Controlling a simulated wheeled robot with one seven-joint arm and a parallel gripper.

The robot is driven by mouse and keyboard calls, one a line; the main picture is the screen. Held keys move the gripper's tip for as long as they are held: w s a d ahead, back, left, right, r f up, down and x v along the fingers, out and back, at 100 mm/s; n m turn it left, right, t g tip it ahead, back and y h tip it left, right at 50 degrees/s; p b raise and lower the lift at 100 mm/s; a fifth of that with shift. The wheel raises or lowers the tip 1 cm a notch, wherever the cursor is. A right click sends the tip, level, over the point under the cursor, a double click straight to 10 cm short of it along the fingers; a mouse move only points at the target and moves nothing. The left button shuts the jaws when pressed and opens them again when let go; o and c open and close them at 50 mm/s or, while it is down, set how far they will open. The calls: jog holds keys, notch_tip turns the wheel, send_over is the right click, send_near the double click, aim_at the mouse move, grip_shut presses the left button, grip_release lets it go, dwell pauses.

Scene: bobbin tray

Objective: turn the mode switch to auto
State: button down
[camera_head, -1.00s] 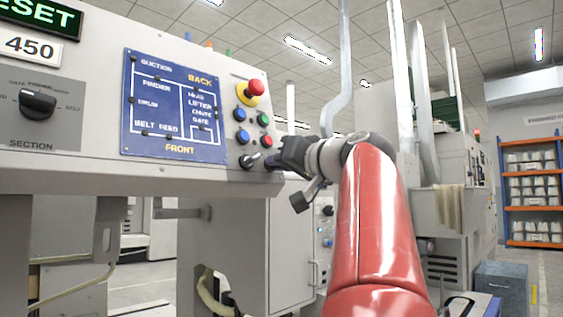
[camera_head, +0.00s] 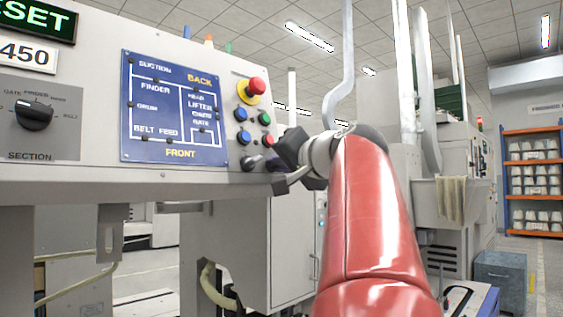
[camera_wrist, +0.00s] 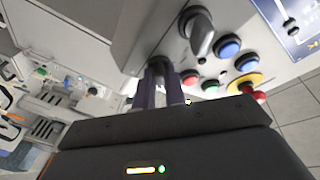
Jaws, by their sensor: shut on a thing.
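My gripper (camera_head: 274,164) is at the lower right corner of the grey control panel (camera_head: 90,178), below the push buttons. In the wrist view its two dark purple fingers (camera_wrist: 160,82) reach the panel face and are shut on a small knob, taken as the mode switch. The fingers hide nearly all of that knob, and no label or pointer on it can be read. A separate lever knob (camera_wrist: 201,36) stands beside the fingers, apart from them. It also shows left of my gripper in the head view (camera_head: 251,163).
A red emergency button (camera_head: 257,86) on yellow and several blue, green and red buttons sit just above my gripper. A blue diagram plate (camera_head: 173,108) and a black section selector (camera_head: 35,113) are further left. Open floor and shelving (camera_head: 532,182) lie right.

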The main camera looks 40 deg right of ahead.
jog(key=c, duration=1.5)
grip_release()
jog(key=shift+o, duration=0.2)
jog(key=s+a, duration=0.1)
jog(key=s, duration=0.6)
jog(key=shift+s+b, duration=0.35)
jog(key=shift+s, duration=0.05)
jog(key=shift+a, duration=0.15)
